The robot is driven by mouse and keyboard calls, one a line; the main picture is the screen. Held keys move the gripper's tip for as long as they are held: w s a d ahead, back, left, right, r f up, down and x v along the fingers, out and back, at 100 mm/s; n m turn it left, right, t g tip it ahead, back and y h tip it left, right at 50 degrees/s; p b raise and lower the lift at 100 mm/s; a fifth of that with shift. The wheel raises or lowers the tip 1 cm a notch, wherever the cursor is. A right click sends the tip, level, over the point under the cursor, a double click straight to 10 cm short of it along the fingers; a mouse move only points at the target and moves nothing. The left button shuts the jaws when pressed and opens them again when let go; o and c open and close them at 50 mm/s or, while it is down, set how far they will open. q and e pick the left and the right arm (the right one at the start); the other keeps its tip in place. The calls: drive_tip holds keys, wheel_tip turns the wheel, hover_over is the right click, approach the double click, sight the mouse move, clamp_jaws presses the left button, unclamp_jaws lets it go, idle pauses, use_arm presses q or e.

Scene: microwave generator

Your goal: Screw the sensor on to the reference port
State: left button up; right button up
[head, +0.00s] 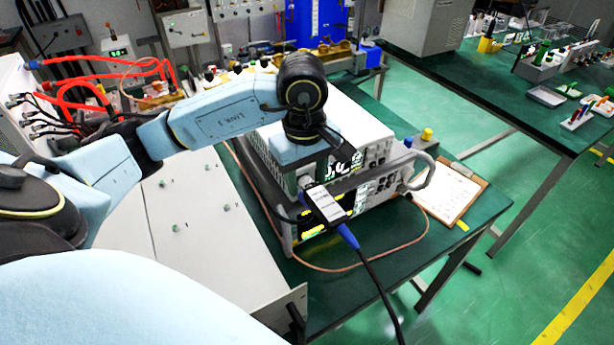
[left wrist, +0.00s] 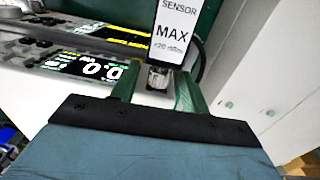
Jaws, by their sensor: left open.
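The sensor (head: 328,206) is a dark block with a white label in front of the generator (head: 375,180), with a blue end and black cable toward the lower right. In the left wrist view the sensor (left wrist: 175,30) reads "SENSOR MAX", and its metal connector nut (left wrist: 158,77) lies between my green fingers. My left gripper (head: 306,184) is open at the generator's front, its fingers (left wrist: 156,88) either side of the nut with no clear grip. The reference port is hidden, so I cannot tell whether the nut is on it. My right gripper is not in view.
The generator stands on a green bench (head: 440,212) beside a clipboard (head: 450,191) and a yellow-capped item (head: 427,135). A copper-coloured cable (head: 345,268) loops in front. A white panel (head: 205,245) lies left, with red hoses (head: 90,95) behind. A second bench (head: 510,100) is at right.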

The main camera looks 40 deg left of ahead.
use_arm(q)
drive_tip(key=shift+c, duration=0.3)
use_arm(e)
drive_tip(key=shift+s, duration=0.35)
use_arm(q)
drive_tip(key=c, duration=0.9)
drive_tip(key=shift+w+g, duration=0.1)
drive_tip(key=shift+g, duration=0.2)
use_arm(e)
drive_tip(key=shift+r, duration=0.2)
use_arm(q)
drive_tip(key=shift+w+d+r+g+y+p, duration=0.15)
drive_tip(key=shift+g+y+p, duration=0.35)
drive_tip(key=shift+g+p, duration=0.45)
drive_tip(key=g+p, duration=0.1)
drive_tip(key=g+y+p, duration=0.1)
drive_tip(key=p, duration=0.1)
drive_tip(key=shift+w+g+p, duration=0.2)
drive_tip(key=shift+g+p, duration=0.05)
drive_tip(key=shift+p, duration=0.05)
drive_tip(key=shift+w+d+f+g+y+p, duration=0.1)
drive_tip(key=shift+f+g+y+p, duration=0.2)
drive_tip(key=shift+g+p, duration=0.55)
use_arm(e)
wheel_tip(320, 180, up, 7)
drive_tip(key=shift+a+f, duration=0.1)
